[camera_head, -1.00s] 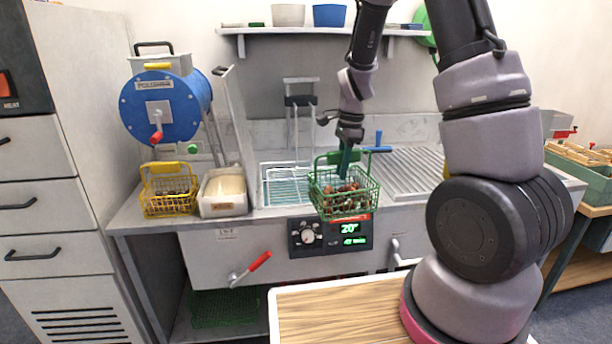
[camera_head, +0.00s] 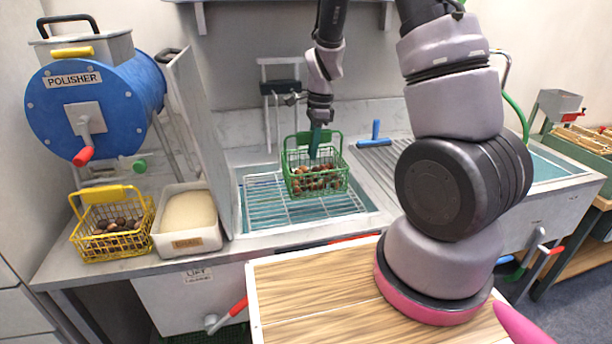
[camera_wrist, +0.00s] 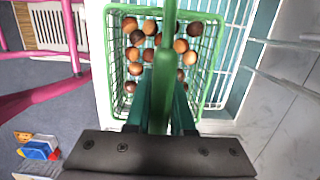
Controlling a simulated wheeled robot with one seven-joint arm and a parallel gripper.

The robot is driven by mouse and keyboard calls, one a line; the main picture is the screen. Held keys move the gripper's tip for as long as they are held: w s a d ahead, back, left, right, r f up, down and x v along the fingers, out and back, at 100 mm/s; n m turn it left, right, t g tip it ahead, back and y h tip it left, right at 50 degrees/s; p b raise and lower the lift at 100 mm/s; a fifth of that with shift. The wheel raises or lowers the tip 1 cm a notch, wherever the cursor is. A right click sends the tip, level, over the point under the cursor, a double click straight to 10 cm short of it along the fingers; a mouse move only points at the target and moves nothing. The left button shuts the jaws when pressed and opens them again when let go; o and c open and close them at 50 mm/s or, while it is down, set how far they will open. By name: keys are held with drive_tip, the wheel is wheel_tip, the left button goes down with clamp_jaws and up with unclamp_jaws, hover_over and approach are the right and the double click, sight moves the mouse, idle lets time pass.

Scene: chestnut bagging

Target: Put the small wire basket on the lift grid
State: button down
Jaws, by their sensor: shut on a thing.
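The small green wire basket (camera_head: 318,181), holding several brown chestnuts, is upright at the sink basin. My gripper (camera_head: 315,143) is shut on its green handle from above. In the wrist view the green handle (camera_wrist: 165,70) runs between my teal fingers (camera_wrist: 161,108), with the basket's rim (camera_wrist: 218,62) and chestnuts below. The lift grid (camera_head: 262,212) is a pale wire rack in the teal-lined basin. The basket overlaps the grid's right rear part in the head view. I cannot tell whether its bottom touches the grid.
A yellow wire basket (camera_head: 112,228) with chestnuts and a cream-filled tray (camera_head: 187,222) stand left of the basin. A grey upright panel (camera_head: 203,140) borders the basin's left. The blue polisher (camera_head: 90,108) is behind. A ribbed drainboard (camera_head: 375,165) with a blue-handled tool (camera_head: 375,135) lies right.

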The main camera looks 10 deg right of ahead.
drive_tip(key=shift+f, duration=3.4)
drive_tip(key=shift+f, duration=0.15)
drive_tip(key=c, duration=0.8)
unclamp_jaws()
drive_tip(key=r, duration=0.4)
drive_tip(key=d+r, duration=0.1)
drive_tip(key=r, duration=0.7)
drive_tip(key=shift+d+r, duration=0.2)
drive_tip(key=s+r+n+t+y, duration=0.1)
drive_tip(key=s+r+n+t, duration=0.35)
drive_tip(key=r, duration=1.05)
drive_tip(key=shift+s+d+r+n+t, duration=0.4)
drive_tip(key=shift+s+r+n, duration=1.2)
drive_tip(key=shift+s, duration=0.9)
drive_tip(key=shift+s+d+r+n+t, duration=0.25)
drive_tip(key=shift+s+r+n+t, duration=0.25)
drive_tip(key=shift+s+r+n, duration=1.55)
drive_tip(key=shift+s+d+r+n+t, duration=0.4)
drive_tip(key=shift+s+r+n, duration=0.7)
drive_tip(key=shift+s, duration=1.9)
